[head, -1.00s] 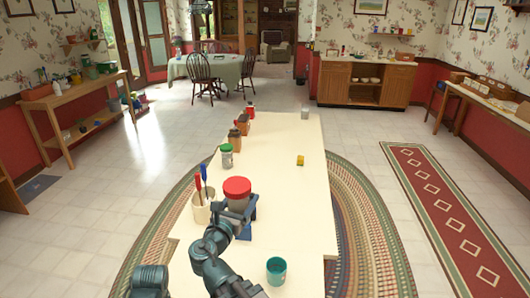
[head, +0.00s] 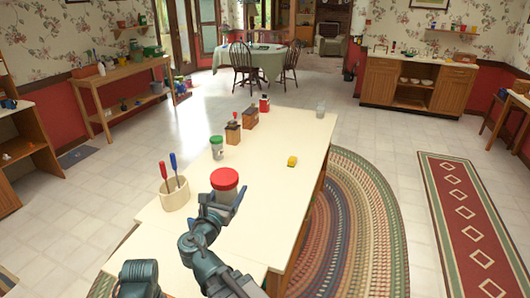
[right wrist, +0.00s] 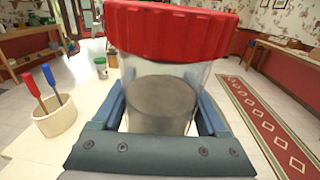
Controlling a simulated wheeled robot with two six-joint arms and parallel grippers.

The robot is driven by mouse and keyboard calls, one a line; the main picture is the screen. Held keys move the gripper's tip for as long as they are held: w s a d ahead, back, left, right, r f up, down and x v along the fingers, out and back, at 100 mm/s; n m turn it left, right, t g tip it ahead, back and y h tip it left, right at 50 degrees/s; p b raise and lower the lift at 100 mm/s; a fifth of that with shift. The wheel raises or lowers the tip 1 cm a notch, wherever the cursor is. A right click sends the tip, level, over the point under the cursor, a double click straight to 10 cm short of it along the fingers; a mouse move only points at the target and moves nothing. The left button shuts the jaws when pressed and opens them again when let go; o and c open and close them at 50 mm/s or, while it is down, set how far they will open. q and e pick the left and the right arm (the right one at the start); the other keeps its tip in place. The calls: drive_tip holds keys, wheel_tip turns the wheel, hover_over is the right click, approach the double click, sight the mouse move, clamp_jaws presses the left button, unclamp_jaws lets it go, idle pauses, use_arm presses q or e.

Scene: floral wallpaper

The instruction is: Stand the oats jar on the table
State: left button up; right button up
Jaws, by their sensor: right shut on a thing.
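The jar with a red lid (head: 225,179) and clear walls, which I take as the oats jar, is in my right gripper (head: 213,207). In the right wrist view the jar (right wrist: 160,100) stands upright between the blue fingers, with greyish-brown contents low inside. No label shows. My right gripper is shut on its sides. The jar is over the near part of the cream table (head: 270,190); its base is hidden by the gripper, so I cannot tell whether it touches the top. My left gripper is not in view.
A cream crock (head: 174,194) with red and blue screwdrivers stands left of the jar. A green-lidded jar (head: 216,147), wooden grinders (head: 233,132), a red bottle (head: 264,104), a clear jar (head: 320,109) and a yellow block (head: 292,161) stand farther off.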

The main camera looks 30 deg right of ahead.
drive_tip(key=w+d+f+b, duration=0.4)
drive_tip(key=w+f+b, duration=0.1)
drive_tip(key=f+b, duration=0.25)
drive_tip(key=w+d+f+g+b, duration=0.1)
drive_tip(key=w+d+f+b, duration=0.35)
drive_tip(key=f+b, duration=0.3)
drive_tip(key=w+d+f+b, duration=0.4)
drive_tip(key=w+f+b, duration=0.15)
drive_tip(key=f, duration=0.25)
drive_tip(key=shift+g, duration=0.3)
drive_tip(key=w+d, duration=0.2)
drive_tip(key=d, duration=0.3)
drive_tip(key=w+d+f+b, duration=0.1)
drive_tip(key=w+d, duration=0.1)
drive_tip(key=d, duration=0.3)
drive_tip(key=w+d+b, duration=0.1)
drive_tip(key=w+d, duration=0.1)
drive_tip(key=d, duration=0.3)
drive_tip(key=shift+f, duration=0.2)
wheel_tip(320, 180, down, 4)
drive_tip(key=b, duration=0.4)
drive_tip(key=shift+r, duration=0.25)
